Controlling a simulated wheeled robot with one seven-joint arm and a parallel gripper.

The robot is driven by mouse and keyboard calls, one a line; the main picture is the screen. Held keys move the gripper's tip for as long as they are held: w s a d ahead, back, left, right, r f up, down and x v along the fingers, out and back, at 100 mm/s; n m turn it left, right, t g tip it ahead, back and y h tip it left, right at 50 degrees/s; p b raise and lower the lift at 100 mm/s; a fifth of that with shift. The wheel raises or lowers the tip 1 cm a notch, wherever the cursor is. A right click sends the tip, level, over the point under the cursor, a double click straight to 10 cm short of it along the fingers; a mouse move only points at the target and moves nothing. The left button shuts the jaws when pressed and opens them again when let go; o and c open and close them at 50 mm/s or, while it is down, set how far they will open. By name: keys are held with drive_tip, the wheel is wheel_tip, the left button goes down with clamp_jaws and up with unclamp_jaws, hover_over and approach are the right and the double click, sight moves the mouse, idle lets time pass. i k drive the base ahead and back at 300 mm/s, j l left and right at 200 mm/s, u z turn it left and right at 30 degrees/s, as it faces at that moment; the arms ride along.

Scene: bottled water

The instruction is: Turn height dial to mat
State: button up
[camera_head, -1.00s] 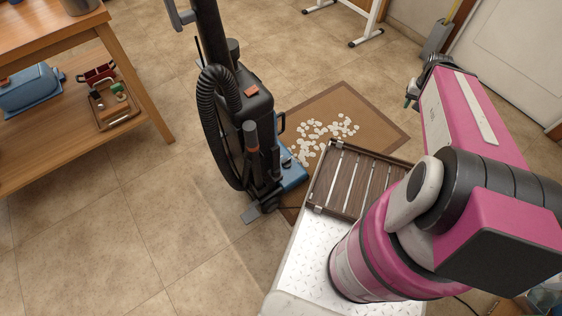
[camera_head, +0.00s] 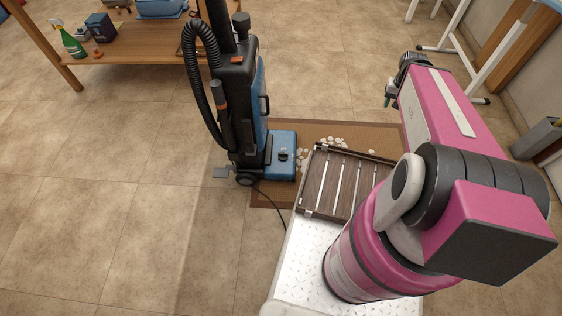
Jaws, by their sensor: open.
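An upright vacuum cleaner (camera_head: 240,100) stands ahead, black with a blue rear and a ribbed hose. Its blue floor head (camera_head: 281,163) rests at the near left part of the brown mat (camera_head: 385,137). White pebble-like bits (camera_head: 330,144) lie on the mat. My gripper (camera_head: 388,100) is open at the end of my pink arm, above and right of the mat, apart from the vacuum. My arm partly hides its fingers.
A slatted wooden tray (camera_head: 336,185) lies on my platform, covering part of the mat from view. A wooden shelf table (camera_head: 135,52) stands at the back left. A white metal frame (camera_head: 480,70) stands at the right. A cord trails by the vacuum. The left floor is clear.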

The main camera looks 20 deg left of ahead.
sight(283, 156)
drive_tip(key=l+u, duration=0.55)
drive_tip(key=j+u, duration=0.2)
drive_tip(key=j, duration=0.8)
drive_tip(key=j+z, duration=0.15)
drive_tip(key=j, duration=0.35)
drive_tip(key=k+j+z, duration=0.15)
drive_tip(key=j, duration=0.4)
drive_tip(key=l+u, duration=0.3)
drive_tip(key=l, duration=1)
drive_tip(key=i+l+u, duration=0.2)
drive_tip(key=l, duration=0.65)
drive_tip(key=l+u, duration=0.25)
drive_tip(key=l, duration=0.6)
